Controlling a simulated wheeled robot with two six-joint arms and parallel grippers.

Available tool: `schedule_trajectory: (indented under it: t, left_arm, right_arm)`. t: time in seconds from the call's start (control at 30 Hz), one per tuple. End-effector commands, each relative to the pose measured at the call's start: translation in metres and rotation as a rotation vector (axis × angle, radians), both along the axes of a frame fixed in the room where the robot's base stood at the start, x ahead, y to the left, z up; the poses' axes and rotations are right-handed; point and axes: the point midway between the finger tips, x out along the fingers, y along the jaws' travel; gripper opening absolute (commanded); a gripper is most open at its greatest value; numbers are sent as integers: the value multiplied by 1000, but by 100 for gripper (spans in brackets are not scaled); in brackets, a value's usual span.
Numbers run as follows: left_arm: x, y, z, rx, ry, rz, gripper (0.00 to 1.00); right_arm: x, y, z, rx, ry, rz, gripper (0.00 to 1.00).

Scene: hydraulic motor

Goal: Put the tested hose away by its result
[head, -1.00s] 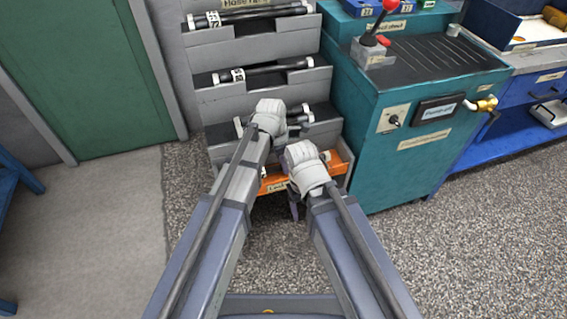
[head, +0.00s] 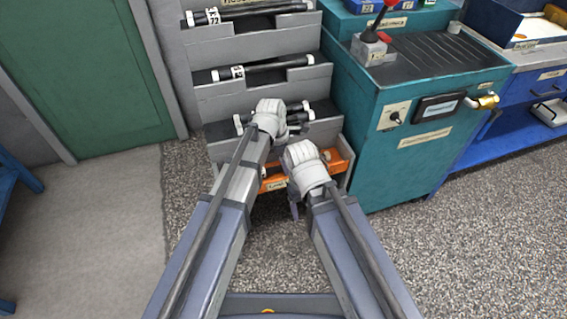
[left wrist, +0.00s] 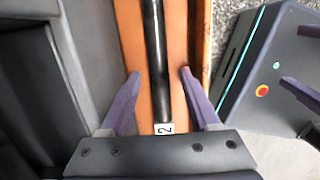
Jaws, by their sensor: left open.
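In the left wrist view a black hose (left wrist: 156,50) with a white label reading 2 lies lengthwise along an orange tray (left wrist: 128,20). My left gripper (left wrist: 160,73) is open, with one purple finger on each side of the hose, not closed on it. In the head view the orange tray (head: 275,184) is at the foot of the hose rack (head: 225,100), and my left gripper is hidden behind its wrist. My right gripper (left wrist: 303,62) shows at the right edge of the left wrist view, its two fingers apart and nothing seen between them.
Black hoses with white ends lie on the rack's upper shelf (head: 248,12), middle shelf (head: 280,66) and lower shelf. A teal test bench (head: 385,160) stands close on the right, with a red-knobbed lever (head: 384,38). The floor at front right is clear.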

Motion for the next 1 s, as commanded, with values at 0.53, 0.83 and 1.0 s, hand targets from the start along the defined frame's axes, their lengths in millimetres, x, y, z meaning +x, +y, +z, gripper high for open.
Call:
schedule_trajectory:
  t: [0.53,0.83,1.0]
  left_arm:
    - [-1,4,31,0,0,1,62]
    - [-3,9,70,0,0,1,62]
    - [-4,11,78,0,0,0,62]
  right_arm:
    - [0,0,31,2,1,-1,71]
    - [-1,2,70,7,3,-4,71]
    - [-1,2,78,10,4,-4,71]
